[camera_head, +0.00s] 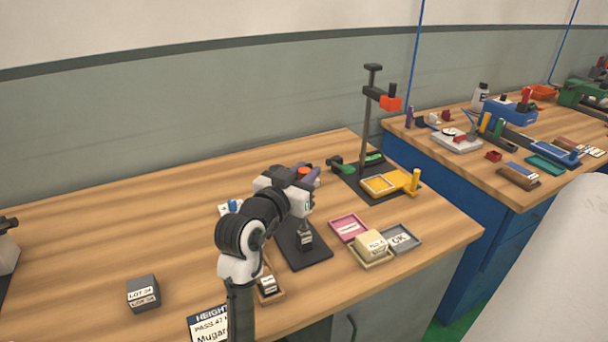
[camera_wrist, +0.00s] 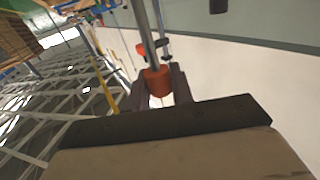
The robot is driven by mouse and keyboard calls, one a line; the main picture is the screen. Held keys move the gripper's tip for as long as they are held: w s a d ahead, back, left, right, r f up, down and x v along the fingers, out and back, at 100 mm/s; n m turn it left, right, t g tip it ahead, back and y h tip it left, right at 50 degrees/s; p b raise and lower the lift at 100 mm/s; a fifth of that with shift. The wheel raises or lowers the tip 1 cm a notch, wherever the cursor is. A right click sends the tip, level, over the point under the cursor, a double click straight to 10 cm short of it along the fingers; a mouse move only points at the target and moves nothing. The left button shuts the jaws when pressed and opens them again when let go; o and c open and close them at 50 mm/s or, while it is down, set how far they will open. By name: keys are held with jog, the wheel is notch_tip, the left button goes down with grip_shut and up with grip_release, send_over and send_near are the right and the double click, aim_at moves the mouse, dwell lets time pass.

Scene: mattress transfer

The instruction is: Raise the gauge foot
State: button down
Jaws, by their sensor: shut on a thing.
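My gripper (camera_head: 306,182) is over the black base plate (camera_head: 304,252) of the gauge, at the middle of the front bench. In the wrist view its two fingers (camera_wrist: 160,88) are shut around an orange-red collar (camera_wrist: 158,80) on a steel rod (camera_wrist: 146,35). The orange-red part also shows at the top of the gripper in the head view (camera_head: 304,171). A small dark labelled block (camera_head: 306,241) is on the plate below my gripper. My arm and gripper hide most of the gauge, and I cannot make out its foot or any gap to the block.
A pink tray (camera_head: 347,227), a grey tray marked OK (camera_head: 415,240) and a yellowish block (camera_head: 371,244) in a tray are right of the plate. A tall stand (camera_head: 367,130) is behind. A dark labelled block (camera_head: 143,293) is at left, with bare wood around it.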

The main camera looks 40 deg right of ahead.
notch_tip(320, 180, up, 2)
jog(key=shift+r+p, duration=0.2)
jog(key=shift+p, duration=0.15)
jog(key=c, duration=1.3)
grip_release()
jog(key=shift+o, duration=0.2)
jog(key=shift+f, duration=0.1)
jog(key=shift+a, duration=0.25)
jog(key=b+v, duration=0.3)
jog(key=v, duration=1)
jog(key=shift+s+b, duration=0.15)
jog(key=shift+b, duration=0.2)
jog(key=shift+a, duration=0.15)
